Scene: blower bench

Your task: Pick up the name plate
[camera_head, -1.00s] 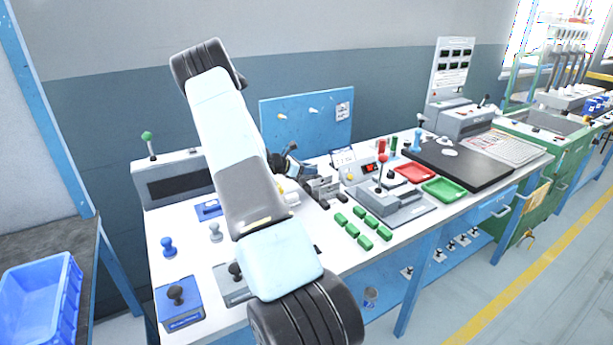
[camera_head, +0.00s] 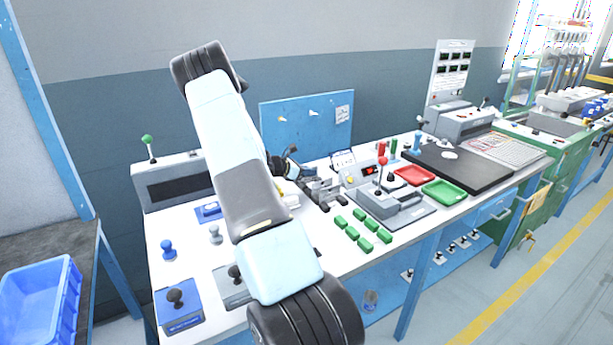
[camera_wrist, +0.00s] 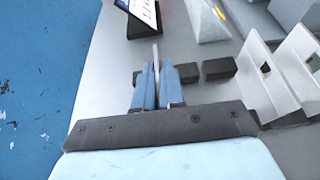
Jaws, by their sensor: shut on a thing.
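My gripper (camera_wrist: 157,72) shows in the wrist view with its two blue fingers close together. They are shut on a thin pale plate, the name plate (camera_wrist: 155,50), which stands edge-on between the fingertips. Its face cannot be seen from this angle. In the head view my gripper (camera_head: 308,178) is small and partly behind my arm, over the back middle of the white bench, and the plate cannot be made out there.
A small dark-framed sign (camera_wrist: 143,12) stands ahead. Several green blocks (camera_head: 363,243) lie on the bench; a blue board (camera_head: 300,118) stands behind.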

